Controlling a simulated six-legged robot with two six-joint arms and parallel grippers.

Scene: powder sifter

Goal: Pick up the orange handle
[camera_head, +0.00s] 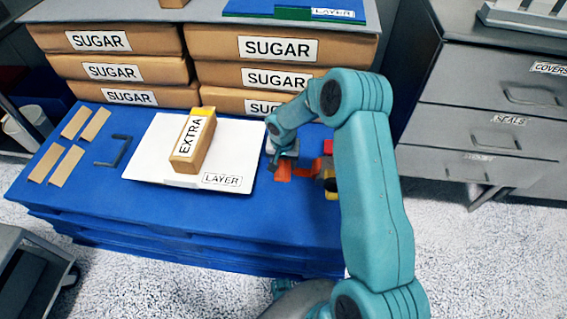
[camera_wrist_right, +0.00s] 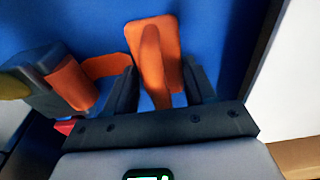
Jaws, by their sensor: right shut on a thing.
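The orange handle (camera_wrist_right: 152,52) lies between the fingers of my right gripper (camera_wrist_right: 162,88) in the right wrist view, with the blue surface behind it. The gripper is shut on its near part; the far, wider end sticks out past the fingertips. In the head view my right gripper (camera_head: 284,157) is low over the right part of the blue platform, and the orange handle (camera_head: 283,172) shows just below it. I cannot tell whether the handle touches the surface. My left gripper is in neither view.
A grey tool with orange parts (camera_wrist_right: 72,84) lies close left of the gripper in the wrist view. A white board (camera_head: 150,165) carries a box marked EXTRA (camera_head: 190,145). Stacked SUGAR boxes (camera_head: 278,48) stand behind. Brown strips (camera_head: 67,166) lie at the left of the blue platform (camera_head: 200,215).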

